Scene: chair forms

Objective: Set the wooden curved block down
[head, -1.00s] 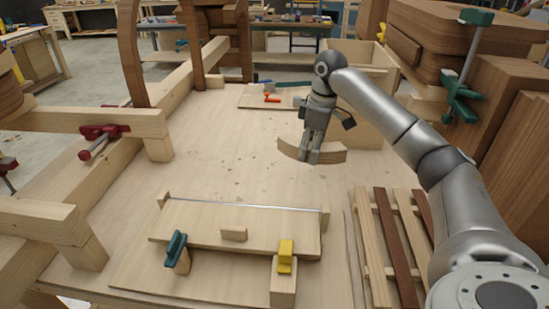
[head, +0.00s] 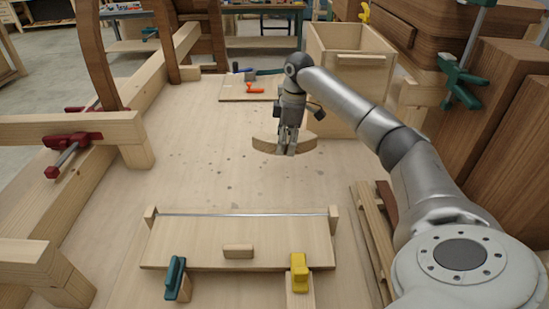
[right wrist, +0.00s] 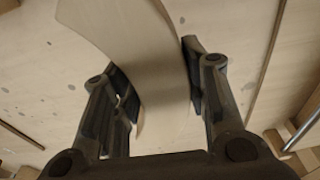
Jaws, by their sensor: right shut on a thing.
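The wooden curved block (head: 268,144) is a pale arc-shaped piece in the upper middle of the workbench (head: 200,185). My right gripper (head: 287,150) comes down on it from above and is shut across its middle. In the right wrist view the curved block (right wrist: 150,55) runs between the two fingers (right wrist: 160,90), with a pad against each side. Whether the block touches the bench or hangs just above it, I cannot tell. My left gripper is not in view.
A jig board with a metal rod (head: 245,215), a teal clamp (head: 174,275) and a yellow clamp (head: 299,272) lies in front. A wooden box (head: 350,75) stands behind at right. A board with tools (head: 248,90) lies at the back. The bench left of the block is clear.

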